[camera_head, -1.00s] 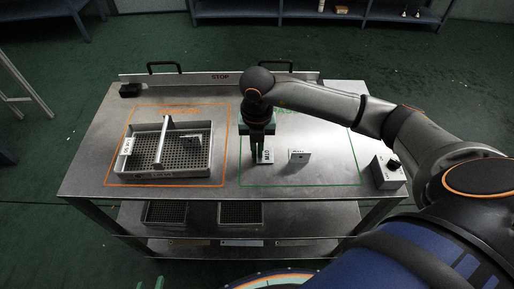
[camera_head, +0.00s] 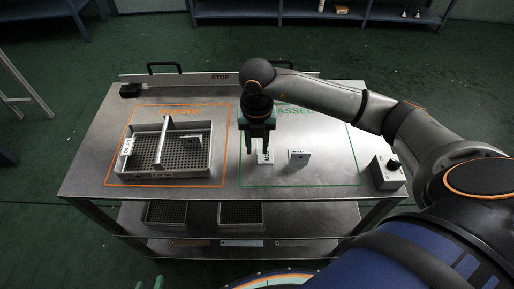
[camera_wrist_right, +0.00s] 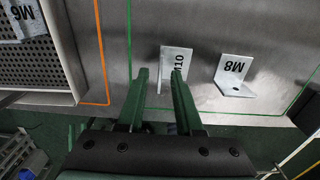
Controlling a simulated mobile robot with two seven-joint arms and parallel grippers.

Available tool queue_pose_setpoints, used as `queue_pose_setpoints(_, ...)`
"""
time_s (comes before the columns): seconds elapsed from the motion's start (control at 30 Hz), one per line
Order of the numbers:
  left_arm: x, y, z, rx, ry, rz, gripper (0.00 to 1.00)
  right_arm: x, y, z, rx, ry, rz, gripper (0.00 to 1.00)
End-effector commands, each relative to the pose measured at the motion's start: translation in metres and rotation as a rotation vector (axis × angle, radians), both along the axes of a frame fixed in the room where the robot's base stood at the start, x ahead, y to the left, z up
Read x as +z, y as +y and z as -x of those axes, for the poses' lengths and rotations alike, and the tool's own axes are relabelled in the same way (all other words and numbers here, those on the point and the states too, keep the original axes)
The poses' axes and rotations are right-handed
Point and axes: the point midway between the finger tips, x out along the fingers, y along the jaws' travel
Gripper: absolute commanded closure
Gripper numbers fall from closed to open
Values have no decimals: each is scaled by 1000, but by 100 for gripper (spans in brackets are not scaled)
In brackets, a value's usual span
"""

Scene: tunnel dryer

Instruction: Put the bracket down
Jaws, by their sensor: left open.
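The M10 bracket (camera_wrist_right: 176,54), a pale L-shaped plate, rests on the cart top inside the green outline. It also shows in the head view (camera_head: 265,157), partly hidden by my right gripper. My right gripper (camera_head: 259,152) is just above and beside it, its green fingers apart. In the right wrist view the fingers (camera_wrist_right: 160,72) are spread, one tip left of the bracket and the other overlapping its near right part. Only the green fingertips of my left gripper (camera_head: 151,283) show at the bottom edge.
The M8 bracket (camera_head: 299,156) stands close to the right. A control box (camera_head: 387,172) stands at the right edge. The right of the green area is clear.

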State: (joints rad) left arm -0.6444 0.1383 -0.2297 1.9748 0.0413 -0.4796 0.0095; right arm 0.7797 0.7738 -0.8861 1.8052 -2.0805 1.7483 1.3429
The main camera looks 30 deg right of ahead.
Motion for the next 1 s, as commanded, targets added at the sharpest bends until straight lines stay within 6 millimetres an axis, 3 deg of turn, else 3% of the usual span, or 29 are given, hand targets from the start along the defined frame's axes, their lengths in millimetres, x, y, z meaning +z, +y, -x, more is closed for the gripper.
queue_pose_setpoints(0.3,2,5,0,7,0,-7,50,71,0,-1,-1,-6,0,65)
queue_pose_setpoints(0.5,-1,6,3,9,6,-9,50,96,0,-1,0,-4,0,65)
queue_pose_setpoints(0.9,-1,6,4,9,7,-8,50,102,0,0,0,0,0,65)
queue_pose_setpoints(1.0,1,5,4,9,5,-7,50,99,9,3,24,11,-36,65)
